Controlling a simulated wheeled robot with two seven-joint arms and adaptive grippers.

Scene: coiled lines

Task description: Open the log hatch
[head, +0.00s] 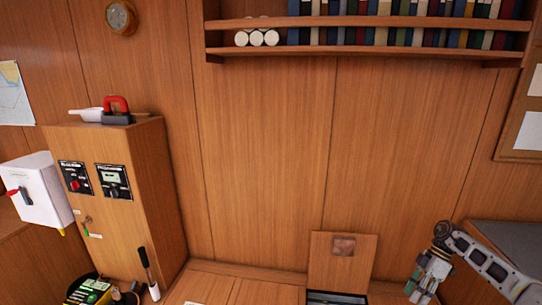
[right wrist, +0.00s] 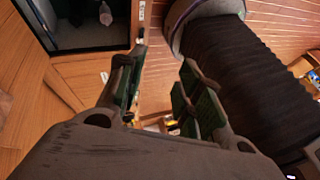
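The log hatch (head: 325,268) is a wooden panel with a small brown metal plate (head: 343,245) near its top. It stands raised, upright against the wall behind, at the bottom centre of the head view. A dark opening (head: 335,299) with a light rim shows at its foot, cut off by the picture's edge. My right gripper (head: 418,290) is to the right of the hatch, apart from it. In the right wrist view its two fingers (right wrist: 160,95) are spread with nothing between them. A dark opening (right wrist: 85,25) shows at the upper left there. My left gripper is not in view.
A wooden cabinet (head: 130,190) with switches stands at the left, a red-handled item (head: 117,108) on top. A white box (head: 38,193) hangs beside it. A bookshelf (head: 370,52) spans the wall above. A grey-topped surface (head: 510,240) lies at the right.

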